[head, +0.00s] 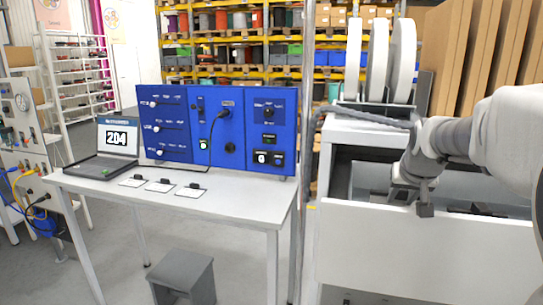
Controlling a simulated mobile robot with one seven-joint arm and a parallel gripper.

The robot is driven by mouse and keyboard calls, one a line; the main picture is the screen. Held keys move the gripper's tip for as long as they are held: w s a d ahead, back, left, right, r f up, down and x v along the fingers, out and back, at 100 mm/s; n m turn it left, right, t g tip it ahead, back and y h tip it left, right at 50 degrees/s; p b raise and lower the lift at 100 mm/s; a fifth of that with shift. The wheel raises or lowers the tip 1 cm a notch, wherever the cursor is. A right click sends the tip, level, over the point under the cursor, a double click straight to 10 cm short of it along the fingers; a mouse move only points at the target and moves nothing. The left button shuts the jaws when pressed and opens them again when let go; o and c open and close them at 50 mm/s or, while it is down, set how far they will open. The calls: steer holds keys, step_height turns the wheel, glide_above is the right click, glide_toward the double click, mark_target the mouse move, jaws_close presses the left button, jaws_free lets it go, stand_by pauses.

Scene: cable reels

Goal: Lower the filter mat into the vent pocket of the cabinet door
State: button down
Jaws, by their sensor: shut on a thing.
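My gripper (412,197) reaches in from the right, pointing down at the top edge of a white front panel (425,248). One dark finger shows in front of the panel and the rest of the gripper is at or behind its edge. It appears shut on that edge, though the contact is small and partly hidden. The panel fronts an open-topped white cabinet or bin (362,130) with a dark inside. I cannot make out a filter mat or a vent pocket.
A white table (240,200) at left holds a blue control panel (180,125), a laptop (118,138) reading 204 and small switch plates (160,185). A grey stool (183,278) stands below. Large white reels (402,60) rise behind the cabinet. A grey post (304,150) stands between table and cabinet.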

steer(key=shift+r+p, duration=2.05)
steer(key=shift+r, duration=1.1)
steer(key=s+a+b, duration=0.1)
steer(key=s+b, duration=0.2)
steer(key=s, duration=0.3)
steer(key=shift+a, duration=0.35)
